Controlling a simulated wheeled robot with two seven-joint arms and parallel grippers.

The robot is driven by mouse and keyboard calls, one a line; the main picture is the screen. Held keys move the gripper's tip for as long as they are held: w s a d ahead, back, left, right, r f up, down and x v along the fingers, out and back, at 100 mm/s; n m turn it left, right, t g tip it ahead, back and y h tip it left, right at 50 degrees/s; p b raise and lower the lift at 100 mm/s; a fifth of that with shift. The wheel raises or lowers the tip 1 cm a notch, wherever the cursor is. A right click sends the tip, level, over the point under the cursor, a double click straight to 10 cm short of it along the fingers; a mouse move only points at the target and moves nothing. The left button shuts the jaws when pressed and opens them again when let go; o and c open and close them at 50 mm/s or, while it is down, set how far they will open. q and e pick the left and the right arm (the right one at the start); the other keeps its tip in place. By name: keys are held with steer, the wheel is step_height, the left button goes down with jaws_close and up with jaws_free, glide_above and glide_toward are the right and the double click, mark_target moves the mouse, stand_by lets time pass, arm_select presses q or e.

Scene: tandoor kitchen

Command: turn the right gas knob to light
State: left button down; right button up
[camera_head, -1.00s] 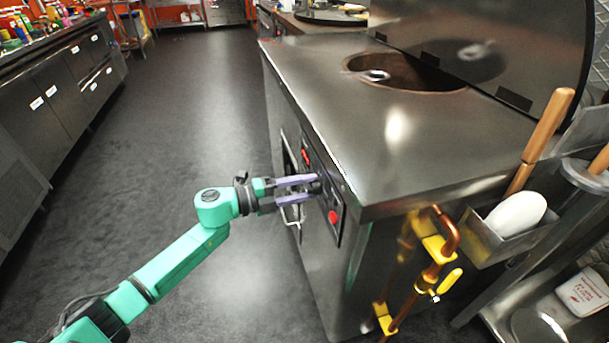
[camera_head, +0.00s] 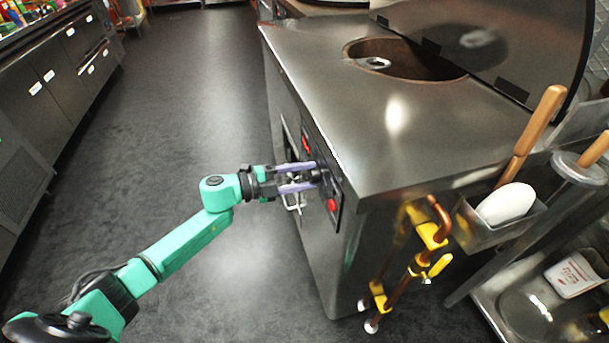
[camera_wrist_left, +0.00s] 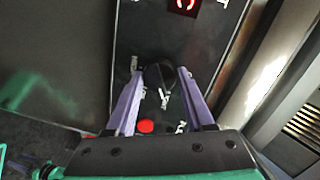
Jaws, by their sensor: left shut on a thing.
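A black knob (camera_wrist_left: 154,76) stands on the dark control panel (camera_wrist_left: 130,35) of the steel counter. In the left wrist view it sits between the purple fingers of my left gripper (camera_wrist_left: 159,73), with a pale mark beside it. In the head view my left gripper (camera_head: 319,175) is at the panel on the counter's left side, shut on the knob, which the fingers largely hide there. A red-lit display (camera_head: 306,144) is on the panel beyond the knob. A round red button (camera_head: 332,205) is on its near side. My right gripper is not in view.
The steel counter (camera_head: 310,50) has a round opening (camera_head: 410,65) and a raised dark lid. Copper pipe with yellow fittings (camera_head: 430,240) stands at its near end. A holder with a wooden-handled tool (camera_head: 530,135) is at right. Dark floor lies open at left.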

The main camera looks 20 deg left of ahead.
arm_select(q)
steer(key=shift+c, duration=1.4)
jaws_free()
steer(key=v, duration=1.4)
steer(key=shift+a, duration=0.25)
